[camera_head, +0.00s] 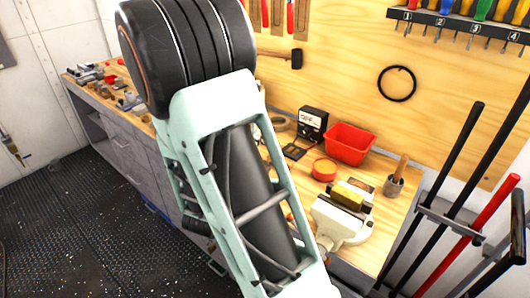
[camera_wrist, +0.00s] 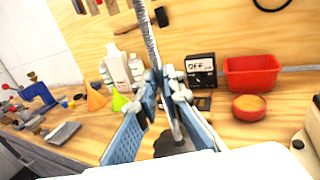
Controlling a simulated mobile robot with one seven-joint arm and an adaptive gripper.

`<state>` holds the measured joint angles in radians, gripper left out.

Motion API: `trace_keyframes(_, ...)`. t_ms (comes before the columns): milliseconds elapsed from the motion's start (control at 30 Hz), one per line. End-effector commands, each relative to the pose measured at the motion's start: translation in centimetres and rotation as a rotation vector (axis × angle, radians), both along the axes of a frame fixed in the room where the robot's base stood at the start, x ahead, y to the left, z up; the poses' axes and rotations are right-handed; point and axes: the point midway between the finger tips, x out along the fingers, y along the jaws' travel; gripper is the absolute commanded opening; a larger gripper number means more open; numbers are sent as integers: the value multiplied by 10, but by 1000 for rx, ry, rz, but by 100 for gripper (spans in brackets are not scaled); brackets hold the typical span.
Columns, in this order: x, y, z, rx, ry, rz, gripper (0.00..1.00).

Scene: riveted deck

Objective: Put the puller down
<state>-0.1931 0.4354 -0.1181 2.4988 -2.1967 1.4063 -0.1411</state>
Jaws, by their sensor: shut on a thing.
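In the wrist view, my gripper (camera_wrist: 165,98) is shut on the puller (camera_wrist: 147,38), a long grey metal rod with a ribbed upper part. The rod stands slightly tilted between the blue fingers and runs out of the top of the picture. Its lower part passes down between the fingers toward a dark patch over the wooden bench (camera_wrist: 228,132). I cannot tell whether that patch is part of the puller or a shadow, or whether the puller touches the bench. In the head view, my arm hides the gripper and the puller.
A red bin (camera_wrist: 252,73), a black OFF box (camera_wrist: 200,70) and a red round tub (camera_wrist: 249,107) stand right of the puller. White bottles (camera_wrist: 115,66) and an orange cone (camera_wrist: 95,97) stand left. A vise (camera_head: 343,220) is at the bench's near end. Bare wood lies before the tub.

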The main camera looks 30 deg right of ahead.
Motion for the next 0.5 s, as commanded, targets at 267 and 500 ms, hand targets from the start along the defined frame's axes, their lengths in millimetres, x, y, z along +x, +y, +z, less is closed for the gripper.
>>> trace_keyframes(267, 10, -47, -38, -4, -1, -3, 0)
trace_keyframes(500, 14, -66, -60, -3, -4, -1, 0)
